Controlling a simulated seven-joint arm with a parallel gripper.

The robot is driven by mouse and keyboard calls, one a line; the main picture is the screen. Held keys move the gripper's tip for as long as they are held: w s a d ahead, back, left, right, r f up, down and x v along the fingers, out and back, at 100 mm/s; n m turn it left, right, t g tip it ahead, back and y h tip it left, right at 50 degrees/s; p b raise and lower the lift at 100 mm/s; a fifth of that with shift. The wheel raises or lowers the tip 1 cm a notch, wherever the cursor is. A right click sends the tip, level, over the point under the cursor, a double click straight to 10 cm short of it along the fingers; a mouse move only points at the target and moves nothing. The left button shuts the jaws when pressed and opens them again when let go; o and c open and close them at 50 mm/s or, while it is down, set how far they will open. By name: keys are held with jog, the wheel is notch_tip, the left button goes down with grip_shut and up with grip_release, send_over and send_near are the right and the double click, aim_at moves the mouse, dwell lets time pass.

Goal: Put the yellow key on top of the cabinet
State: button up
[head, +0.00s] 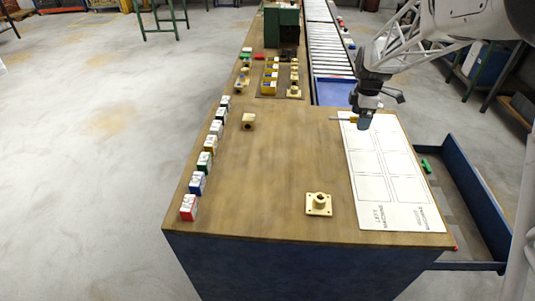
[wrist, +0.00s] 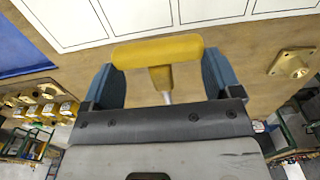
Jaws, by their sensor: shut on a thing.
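The yellow key (wrist: 157,50) has a T-shaped handle and a thin metal shaft. In the wrist view its handle spans the space between the blue fingers of my gripper (wrist: 162,75), which is shut on it. In the head view my gripper (head: 365,122) is over the far end of the white board, and the key (head: 349,119) sticks out to its left. The gap to the surface below is hard to judge. The blue cabinet (head: 280,262) has a wooden top (head: 265,190), which lies below my gripper.
A white marked board (head: 370,165) lies on the right of the top. A brass flanged part (head: 318,204) stands near the front, another (head: 248,121) farther back. Several coloured blocks (head: 197,183) line the left edge. An open blue drawer (head: 480,200) juts out right. The middle is clear.

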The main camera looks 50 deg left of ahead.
jog(key=s+a, duration=1)
jog(key=s, duration=0.3)
notch_tip(320, 180, down, 5)
jog(key=shift+w, duration=0.1)
send_over(301, 120)
jog(key=shift+f, duration=0.75)
jog(key=shift+f, duration=0.1)
dwell(0.3)
jog(key=shift+f, duration=1.65)
jog(key=shift+f, duration=0.15)
